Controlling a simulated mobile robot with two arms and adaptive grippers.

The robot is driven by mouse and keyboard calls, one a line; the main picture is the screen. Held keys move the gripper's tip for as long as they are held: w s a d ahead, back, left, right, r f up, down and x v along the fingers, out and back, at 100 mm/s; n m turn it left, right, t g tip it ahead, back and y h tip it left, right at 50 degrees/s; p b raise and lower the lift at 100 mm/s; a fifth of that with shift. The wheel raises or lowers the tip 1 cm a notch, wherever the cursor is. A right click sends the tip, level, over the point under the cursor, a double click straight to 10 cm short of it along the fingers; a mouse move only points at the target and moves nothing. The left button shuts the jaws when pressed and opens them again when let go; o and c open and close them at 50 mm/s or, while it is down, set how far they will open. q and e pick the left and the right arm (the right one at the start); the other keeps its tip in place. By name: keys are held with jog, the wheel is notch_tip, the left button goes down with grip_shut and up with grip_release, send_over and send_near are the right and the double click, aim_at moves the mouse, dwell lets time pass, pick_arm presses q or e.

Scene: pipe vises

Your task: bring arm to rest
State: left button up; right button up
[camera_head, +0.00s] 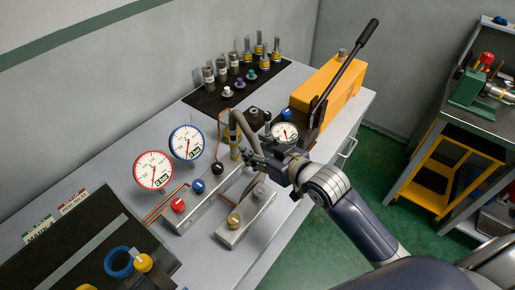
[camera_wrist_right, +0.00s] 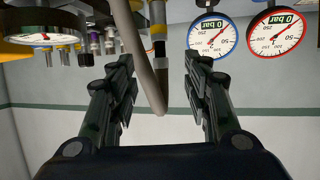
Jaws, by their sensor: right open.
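My right gripper (camera_head: 262,155) is over the grey bench, near a grey hose (camera_head: 243,128) with a brass fitting (camera_head: 235,152). In the right wrist view my right gripper (camera_wrist_right: 158,85) has its two dark fingers spread apart. The hose (camera_wrist_right: 150,85) shows between the fingers in that view, and nothing looks clamped. I cannot tell whether a finger touches the hose. My right arm (camera_head: 355,215) reaches in from the lower right. My left gripper is in neither view.
A red-rimmed gauge (camera_head: 153,170) and a blue-rimmed gauge (camera_head: 187,142) stand left of the gripper. A yellow hand pump (camera_head: 330,88) with a long black lever (camera_head: 345,65) stands behind. Valve blocks (camera_head: 245,215) lie close by. Green floor (camera_head: 315,245) is clear to the right.

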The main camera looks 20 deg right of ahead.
dwell(0.3)
jog(key=s+d+f+m+g+h, duration=0.15)
jog(key=s+f+g, duration=0.45)
jog(key=s, duration=0.7)
jog(key=s+d+f+g+h, duration=0.25)
jog(key=s+f, duration=0.55)
jog(key=s, duration=0.4)
jog(key=s+f+g+b, duration=0.1)
jog(key=s+f, duration=0.1)
jog(key=f, duration=1.3)
jog(key=s+f+g+b, duration=0.1)
jog(key=s+f, duration=0.1)
jog(key=f, duration=1.4)
jog(key=s+d+f+g+b, duration=0.1)
jog(key=s+d+f+b, duration=0.1)
jog(key=s+f, duration=1.3)
jog(key=shift+s+d+f, duration=0.3)
jog(key=shift+s, duration=0.1)
